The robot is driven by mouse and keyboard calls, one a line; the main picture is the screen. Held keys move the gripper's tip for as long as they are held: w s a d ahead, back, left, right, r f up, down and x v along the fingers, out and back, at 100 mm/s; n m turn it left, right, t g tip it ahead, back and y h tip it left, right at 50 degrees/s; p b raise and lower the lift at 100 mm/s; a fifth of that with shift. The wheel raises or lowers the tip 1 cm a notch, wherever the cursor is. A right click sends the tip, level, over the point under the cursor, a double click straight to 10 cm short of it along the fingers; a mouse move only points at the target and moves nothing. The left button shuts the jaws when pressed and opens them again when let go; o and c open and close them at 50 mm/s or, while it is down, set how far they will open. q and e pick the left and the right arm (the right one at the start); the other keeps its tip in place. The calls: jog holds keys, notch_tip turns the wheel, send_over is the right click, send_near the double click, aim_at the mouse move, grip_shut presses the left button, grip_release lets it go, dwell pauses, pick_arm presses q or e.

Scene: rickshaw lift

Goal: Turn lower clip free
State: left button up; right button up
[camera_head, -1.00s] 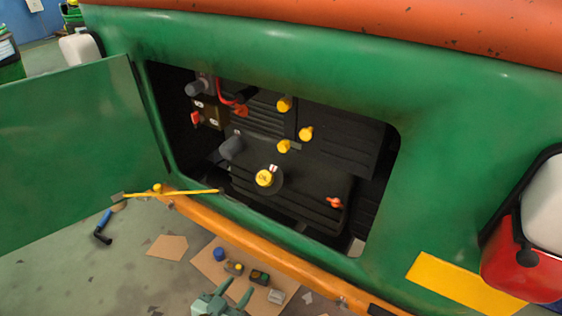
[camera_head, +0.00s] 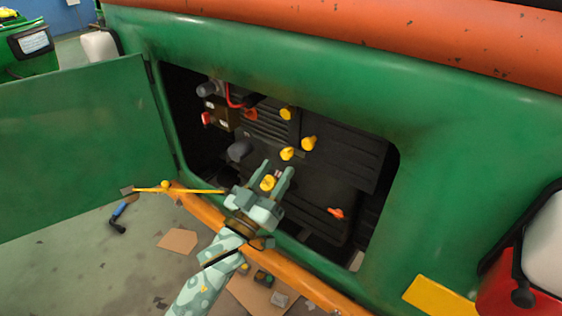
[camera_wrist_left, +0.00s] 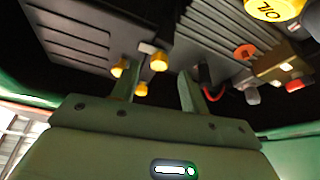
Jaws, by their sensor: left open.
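Inside the open engine bay of a green vehicle body, three yellow clip-like pieces show: an upper one (camera_head: 286,113), a right one (camera_head: 309,143) and a lower one (camera_head: 287,153). My left gripper (camera_head: 277,170) is open and empty in front of the bay, just below the lower clip and apart from it. Its fingers partly cover the yellow oil cap (camera_head: 268,183). In the left wrist view, the open fingers (camera_wrist_left: 160,68) point toward the yellow clips (camera_wrist_left: 159,61), and the oil cap (camera_wrist_left: 275,6) is at the top right, upside down. My right gripper is not in view.
The green door (camera_head: 80,150) hangs open at the left. A yellow rod (camera_head: 185,190) crosses near the orange lower rail (camera_head: 313,283). An orange-red handle (camera_head: 336,213) and a red cable (camera_head: 229,95) are in the bay. Cardboard and small parts lie on the floor.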

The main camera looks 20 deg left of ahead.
aim_at(285, 158)
pick_arm(q)
jog(key=shift+x, duration=1.65)
grip_shut()
